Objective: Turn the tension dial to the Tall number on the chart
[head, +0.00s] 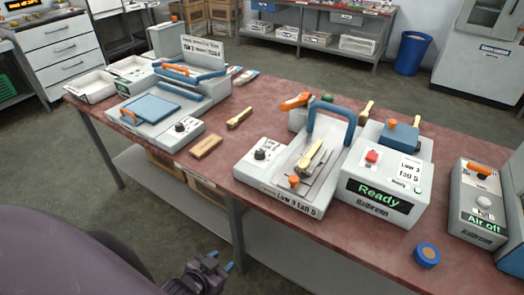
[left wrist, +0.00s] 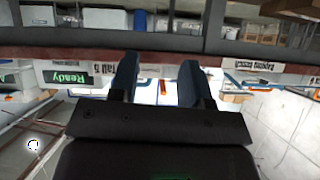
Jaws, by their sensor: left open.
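A black dial (head: 260,154) sits on the grey box at the left of the press with the blue arched handle (head: 333,116). The chart on the press front (head: 291,203) reads "Low 3 Tall 5", and the chart on the white unit (head: 409,168) also gives Low 3 and Tall 5. The dial's pointer setting is too small to read. My left gripper (head: 222,262) is low in front of the table, apart from the dial, open and empty. Its two dark fingers spread in the left wrist view (left wrist: 157,85). My right gripper is out of view.
The white unit's screen (head: 378,193) shows "Ready". A second machine with its own dial (head: 181,127) stands at the left. A wooden block (head: 206,146) lies between them. The table's front edge (head: 222,176) lies between my left gripper and the dial.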

